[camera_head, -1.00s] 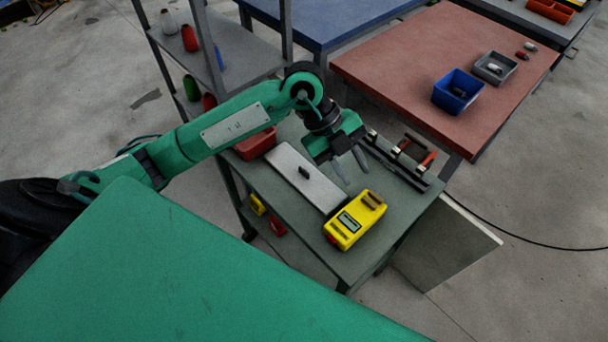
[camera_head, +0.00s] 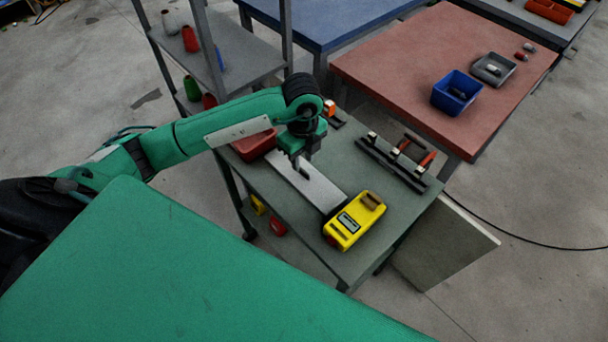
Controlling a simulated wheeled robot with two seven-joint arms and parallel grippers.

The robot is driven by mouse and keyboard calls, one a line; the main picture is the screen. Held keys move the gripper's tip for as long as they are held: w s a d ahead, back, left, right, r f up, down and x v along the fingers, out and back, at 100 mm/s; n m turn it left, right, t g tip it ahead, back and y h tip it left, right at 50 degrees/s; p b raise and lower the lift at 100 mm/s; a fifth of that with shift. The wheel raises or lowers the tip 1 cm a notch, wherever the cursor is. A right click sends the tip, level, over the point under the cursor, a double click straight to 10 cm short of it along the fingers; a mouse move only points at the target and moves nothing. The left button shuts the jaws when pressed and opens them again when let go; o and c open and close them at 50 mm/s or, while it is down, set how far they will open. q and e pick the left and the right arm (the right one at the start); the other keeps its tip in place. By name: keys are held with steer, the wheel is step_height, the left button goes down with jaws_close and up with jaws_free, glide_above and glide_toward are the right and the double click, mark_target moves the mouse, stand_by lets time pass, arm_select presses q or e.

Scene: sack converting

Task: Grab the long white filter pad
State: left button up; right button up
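The long white pad (camera_head: 320,189) lies flat on the grey-green table, running from upper left to lower right beside the yellow device. Its upper left part is partly covered by my arm and gripper. My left gripper (camera_head: 301,170) points down over the upper part of the pad, near where its small dark handle showed earlier. The fingers overlap that dark handle in the picture, so I cannot tell whether they touch it or how far apart they are. My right gripper is out of view.
A yellow device (camera_head: 355,220) sits close to the pad's lower right end. A red bin (camera_head: 254,145) stands at the upper left. A black rail tool with orange parts (camera_head: 393,163) lies to the right. Bare table (camera_head: 345,165) separates it from the pad.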

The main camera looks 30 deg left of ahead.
mark_target(304, 171)
arm_select(q)
steer(key=shift+w+f+p, duration=0.15)
steer(key=shift+f+p, duration=0.25)
steer(key=shift+f, duration=0.95)
steer(key=shift+w+f+p, duration=0.1)
steer(key=shift+f+p, duration=0.25)
steer(key=shift+f, duration=1)
jaws_close()
